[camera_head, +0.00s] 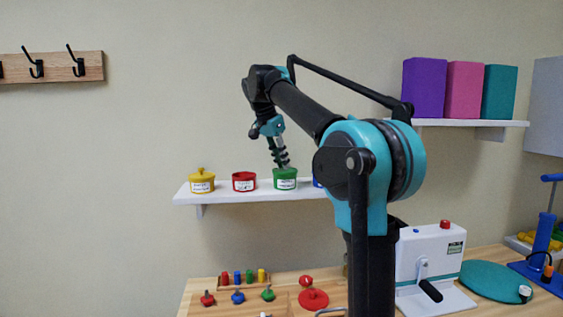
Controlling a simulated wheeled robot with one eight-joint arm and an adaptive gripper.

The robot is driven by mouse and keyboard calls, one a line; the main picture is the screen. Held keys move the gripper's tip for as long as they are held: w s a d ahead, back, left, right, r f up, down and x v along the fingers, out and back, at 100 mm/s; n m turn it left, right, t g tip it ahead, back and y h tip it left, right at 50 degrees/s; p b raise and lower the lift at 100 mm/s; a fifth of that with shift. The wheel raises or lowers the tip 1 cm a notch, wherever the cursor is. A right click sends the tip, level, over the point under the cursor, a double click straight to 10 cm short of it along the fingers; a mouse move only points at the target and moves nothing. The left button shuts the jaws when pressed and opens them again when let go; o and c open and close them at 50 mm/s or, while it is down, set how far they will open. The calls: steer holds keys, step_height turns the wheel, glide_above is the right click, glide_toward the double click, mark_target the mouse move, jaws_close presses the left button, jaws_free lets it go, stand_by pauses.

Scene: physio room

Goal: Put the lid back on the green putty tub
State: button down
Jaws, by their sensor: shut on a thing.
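The green putty tub (286,184) stands upright on the white wall shelf, between the red tub and a mostly hidden blue one. My gripper (284,166) points down right over it, fingers at the tub's top. It is shut on what looks like the green lid (277,172), a green top at the tub's rim. The fingers cover part of the lid and its knob. I cannot tell whether the lid sits flat on the rim or is just above it.
On the white shelf (225,196) a lidded yellow tub (201,185) and a red tub (244,182) stand left; a blue tub (317,183) is mostly behind my arm. Below, the wooden table (193,308) holds pegs, a red disc (313,299) and a white crank device (428,262).

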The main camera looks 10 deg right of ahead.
steer(key=c, duration=1.4)
jaws_free()
steer(key=shift+o, duration=0.2)
steer(key=o, duration=0.5)
steer(key=shift+c, duration=0.2)
steer(key=shift+r, duration=0.1)
step_height(320, 180, up, 7)
jaws_close()
